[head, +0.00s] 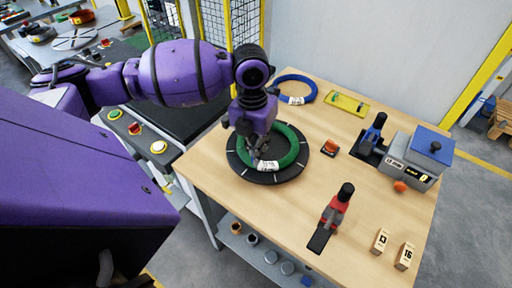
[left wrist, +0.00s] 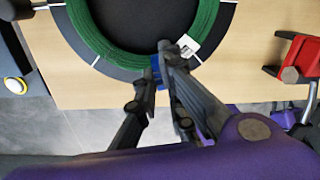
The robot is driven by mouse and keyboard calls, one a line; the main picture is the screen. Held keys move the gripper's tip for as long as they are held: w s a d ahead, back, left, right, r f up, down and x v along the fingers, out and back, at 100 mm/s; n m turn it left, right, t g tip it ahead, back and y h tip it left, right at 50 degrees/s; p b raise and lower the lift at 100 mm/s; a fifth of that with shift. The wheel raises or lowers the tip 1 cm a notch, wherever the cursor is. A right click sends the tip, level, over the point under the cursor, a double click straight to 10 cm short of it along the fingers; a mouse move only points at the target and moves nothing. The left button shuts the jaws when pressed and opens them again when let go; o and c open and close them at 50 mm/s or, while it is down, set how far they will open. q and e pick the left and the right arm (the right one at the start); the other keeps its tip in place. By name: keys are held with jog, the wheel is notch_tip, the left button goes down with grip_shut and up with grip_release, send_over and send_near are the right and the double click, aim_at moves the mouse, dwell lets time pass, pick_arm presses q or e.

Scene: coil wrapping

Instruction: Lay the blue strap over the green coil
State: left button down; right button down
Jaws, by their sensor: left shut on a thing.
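The green coil (head: 294,150) lies flat on a black round plate (head: 240,171) on the wooden table, with a white label on its near side. My left gripper (head: 257,150) points down over the left part of the coil. In the left wrist view, a small piece of the blue strap (left wrist: 156,68) shows between the fingertips, at the coil's edge beside the label. My left gripper is shut on the strap. The rest of the strap is hidden, and I cannot tell whether it touches the coil (left wrist: 98,45). My right gripper is not in view.
A blue coil (head: 293,79) and a yellow tray (head: 347,103) lie at the back. A grey machine with a blue top (head: 432,144) stands at the right. A red-and-black tool (head: 332,217) and two small wooden blocks (head: 380,241) are near the front.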

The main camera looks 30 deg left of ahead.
pick_arm(q)
jog(key=shift+f, duration=0.1)
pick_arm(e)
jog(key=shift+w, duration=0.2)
pick_arm(q)
jog(key=shift+f, duration=0.2)
jog(key=shift+f, duration=0.3)
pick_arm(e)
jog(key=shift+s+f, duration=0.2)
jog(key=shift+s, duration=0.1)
pick_arm(q)
jog(key=shift+f, duration=0.3)
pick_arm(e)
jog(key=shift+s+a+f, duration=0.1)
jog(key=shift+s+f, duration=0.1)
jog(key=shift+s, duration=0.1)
pick_arm(q)
jog(key=shift+f+b, duration=0.35)
jog(key=shift+f, duration=0.2)
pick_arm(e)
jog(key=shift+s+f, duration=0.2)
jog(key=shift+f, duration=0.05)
pick_arm(q)
jog(key=c, duration=1.8)
grip_release()
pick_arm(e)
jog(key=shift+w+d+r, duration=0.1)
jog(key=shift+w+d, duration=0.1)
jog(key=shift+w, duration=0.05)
